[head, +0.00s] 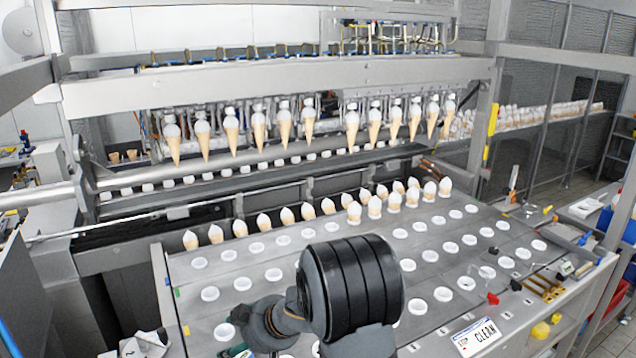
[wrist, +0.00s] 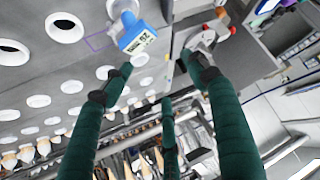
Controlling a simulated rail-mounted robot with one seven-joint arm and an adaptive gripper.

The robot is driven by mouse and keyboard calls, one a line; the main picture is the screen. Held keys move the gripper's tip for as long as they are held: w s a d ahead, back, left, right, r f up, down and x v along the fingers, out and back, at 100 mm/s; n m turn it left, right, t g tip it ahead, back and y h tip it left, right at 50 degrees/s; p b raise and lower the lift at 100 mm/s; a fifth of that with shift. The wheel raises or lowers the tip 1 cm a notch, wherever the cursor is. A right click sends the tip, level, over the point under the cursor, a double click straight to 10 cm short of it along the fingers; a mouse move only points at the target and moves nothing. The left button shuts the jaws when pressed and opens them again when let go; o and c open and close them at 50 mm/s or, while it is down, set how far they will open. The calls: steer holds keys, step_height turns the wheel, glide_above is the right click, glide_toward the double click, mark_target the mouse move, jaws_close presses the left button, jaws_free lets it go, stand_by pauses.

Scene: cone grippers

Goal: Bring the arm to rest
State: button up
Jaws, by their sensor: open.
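My arm (head: 352,290) shows in the head view as a dark ribbed link and grey joints over the front of the perforated plate (head: 330,228). The gripper end itself cannot be made out there. In the wrist view my gripper (wrist: 160,75) has long green fingers spread wide apart, with a third finger between them lower down. I see nothing held between them. A blue numbered block (wrist: 138,38) lies beyond the left fingertip; whether they touch I cannot tell.
Rows of cones (head: 300,212) stand along the plate's back, and more cones hang from the overhead rack (head: 310,125). A "CLEAN" sign (head: 476,337), a red piece (head: 492,298) and yellow pieces lie on the right edge. The plate's right half has many empty holes.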

step_height(320, 180, up, 7)
steer(key=p, duration=0.7)
steer(key=w+d+r+m+t+h+b, duration=0.1)
steer(key=d+m, duration=0.3)
steer(key=d, duration=0.7)
steer(key=shift+d+r+t+h, duration=0.15)
steer(key=shift+t+h, duration=0.35)
steer(key=shift+t, duration=0.1)
steer(key=shift+w, duration=0.15)
